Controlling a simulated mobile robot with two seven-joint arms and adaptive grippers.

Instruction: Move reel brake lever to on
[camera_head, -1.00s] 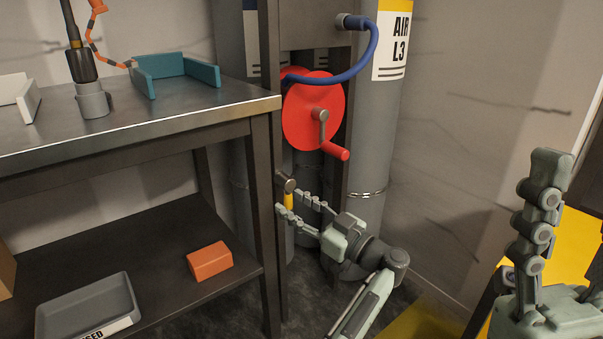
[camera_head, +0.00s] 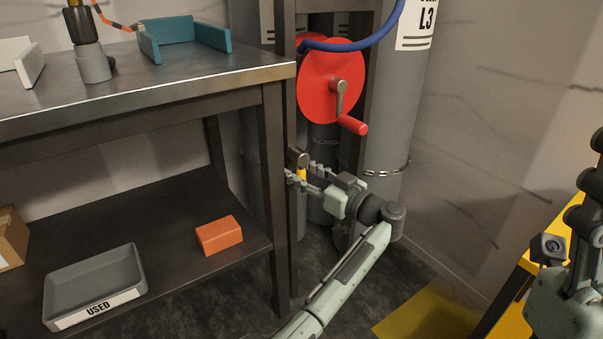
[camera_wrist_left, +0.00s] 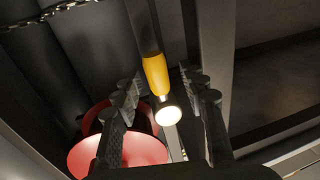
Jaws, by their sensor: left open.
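The reel brake lever has a yellow handle (camera_head: 302,173) hanging below a grey round pivot (camera_head: 303,158), on the frame post under the red reel (camera_head: 326,80). My left gripper (camera_head: 304,173) is open, its fingers on either side of the lever. In the left wrist view, the yellow handle (camera_wrist_left: 155,74) with its bright-ended pivot lies between the two open fingers (camera_wrist_left: 163,90); I cannot tell whether they touch it. Part of my right gripper (camera_head: 578,235) shows at the right edge, cut off by the frame.
The steel bench (camera_head: 160,84) and its lower shelf (camera_head: 165,235) stand left, close to my left gripper. The shelf holds an orange block (camera_head: 219,236) and a grey tray labelled USED (camera_head: 88,280). A grey cylinder (camera_head: 398,130) stands behind right. The reel's red crank handle (camera_head: 353,125) sits above my gripper.

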